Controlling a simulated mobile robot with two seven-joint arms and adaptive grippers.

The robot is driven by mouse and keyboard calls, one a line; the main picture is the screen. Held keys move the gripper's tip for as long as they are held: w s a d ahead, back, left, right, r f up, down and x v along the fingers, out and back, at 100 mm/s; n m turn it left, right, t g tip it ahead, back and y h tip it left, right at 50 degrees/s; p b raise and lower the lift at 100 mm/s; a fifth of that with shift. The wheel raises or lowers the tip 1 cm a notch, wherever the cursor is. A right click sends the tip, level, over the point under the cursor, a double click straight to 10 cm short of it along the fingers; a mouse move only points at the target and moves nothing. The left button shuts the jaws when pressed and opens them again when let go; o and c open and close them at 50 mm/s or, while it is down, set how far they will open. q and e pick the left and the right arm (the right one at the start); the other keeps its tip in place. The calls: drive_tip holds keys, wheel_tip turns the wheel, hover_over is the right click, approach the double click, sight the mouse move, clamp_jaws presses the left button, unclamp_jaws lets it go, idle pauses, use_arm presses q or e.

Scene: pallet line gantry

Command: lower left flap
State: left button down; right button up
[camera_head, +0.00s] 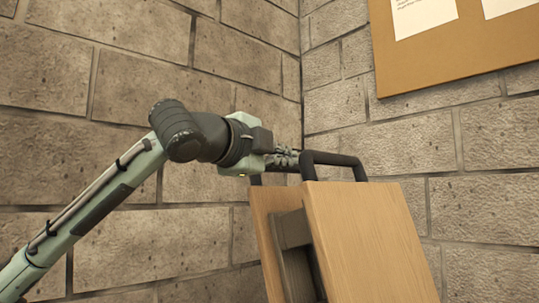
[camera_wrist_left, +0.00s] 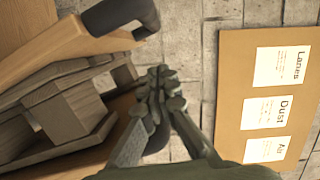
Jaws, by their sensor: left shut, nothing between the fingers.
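Two light wooden panels stand raised and leaning, a narrow-looking left one (camera_head: 266,212) and a broad right one (camera_head: 368,240). The right panel has a black bar handle (camera_head: 338,158) on its top edge. My left gripper (camera_head: 292,160) is shut and empty at the top of the left panel, beside the right panel's handle. A dark bar shows just under the gripper at the left panel's top, mostly hidden. In the left wrist view the shut fingertips (camera_wrist_left: 160,84) lie close to a dark handle-like part behind them; contact cannot be told. The right gripper is out of view.
Grey wooden slats (camera_head: 293,245) stand between the panels; they also show in the wrist view (camera_wrist_left: 62,115). A brick wall (camera_head: 200,70) forms a corner behind. A tan notice board (camera_head: 460,55) with papers hangs on the right wall.

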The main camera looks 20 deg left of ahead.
sight(276, 200)
use_arm(q)
drive_tip(key=shift+x, duration=1)
drive_tip(key=shift+w+a+f+b, duration=0.1)
drive_tip(key=shift+w+a+b, duration=0.2)
drive_tip(key=shift+a, duration=0.3)
drive_tip(key=shift+w+a+f+b, duration=0.15)
drive_tip(key=shift+w+a, duration=0.15)
drive_tip(key=shift+a, duration=0.35)
drive_tip(key=shift+w+a, duration=0.35)
drive_tip(key=shift+a, duration=0.15)
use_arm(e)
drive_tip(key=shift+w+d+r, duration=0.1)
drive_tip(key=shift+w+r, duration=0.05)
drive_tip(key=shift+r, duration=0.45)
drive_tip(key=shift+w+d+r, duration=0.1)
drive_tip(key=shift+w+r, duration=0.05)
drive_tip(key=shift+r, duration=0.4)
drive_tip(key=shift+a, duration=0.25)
